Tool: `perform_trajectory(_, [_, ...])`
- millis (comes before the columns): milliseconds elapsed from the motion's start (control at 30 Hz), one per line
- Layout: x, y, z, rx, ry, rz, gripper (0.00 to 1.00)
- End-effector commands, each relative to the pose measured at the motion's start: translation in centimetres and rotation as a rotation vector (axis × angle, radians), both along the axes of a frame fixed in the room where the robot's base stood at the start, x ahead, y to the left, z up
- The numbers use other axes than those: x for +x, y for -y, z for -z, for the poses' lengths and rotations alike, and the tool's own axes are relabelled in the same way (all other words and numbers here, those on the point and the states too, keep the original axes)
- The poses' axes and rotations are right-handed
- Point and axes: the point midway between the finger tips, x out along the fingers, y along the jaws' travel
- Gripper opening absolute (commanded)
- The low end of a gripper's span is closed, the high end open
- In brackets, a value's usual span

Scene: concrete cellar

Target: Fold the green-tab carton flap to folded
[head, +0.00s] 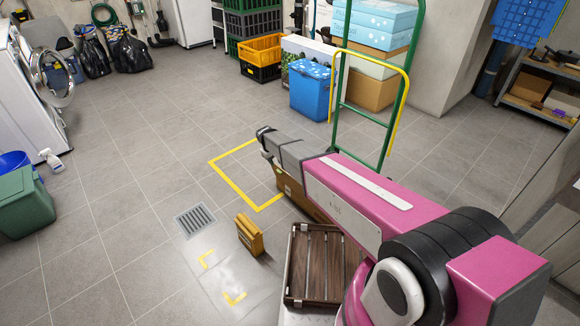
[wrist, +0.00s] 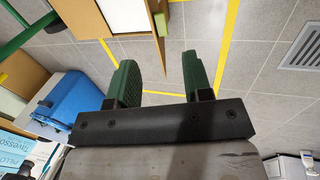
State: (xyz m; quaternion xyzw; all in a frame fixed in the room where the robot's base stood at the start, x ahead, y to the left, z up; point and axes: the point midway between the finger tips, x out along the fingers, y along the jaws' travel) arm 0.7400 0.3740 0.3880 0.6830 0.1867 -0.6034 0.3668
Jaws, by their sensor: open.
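A brown carton (head: 296,196) stands on the floor within a yellow tape outline in the head view, mostly hidden behind my arm. In the wrist view, part of an open carton (wrist: 112,20) shows at the top, with a brown panel edge upright beside my fingers. The flap's angle is unclear.
A slatted wooden crate (head: 322,262) is beside my arm. A small yellow-brown box (head: 249,234) stands near a floor drain (head: 195,220). A blue bin (head: 311,91) and a green hand truck (head: 372,126) are behind the carton.

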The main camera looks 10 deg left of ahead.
Motion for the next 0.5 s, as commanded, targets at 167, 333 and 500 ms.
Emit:
perform_trajectory(167, [0.5, -1.9, 0.9, -0.01, 0.006, -0.032, 0.46])
perform_trajectory(333, [0.7, -1.6, 1.9, -0.01, 0.005, -0.031, 0.46])
perform_trajectory(500, [1.2, -1.2, 4.1, -0.01, 0.004, -0.03, 0.46])
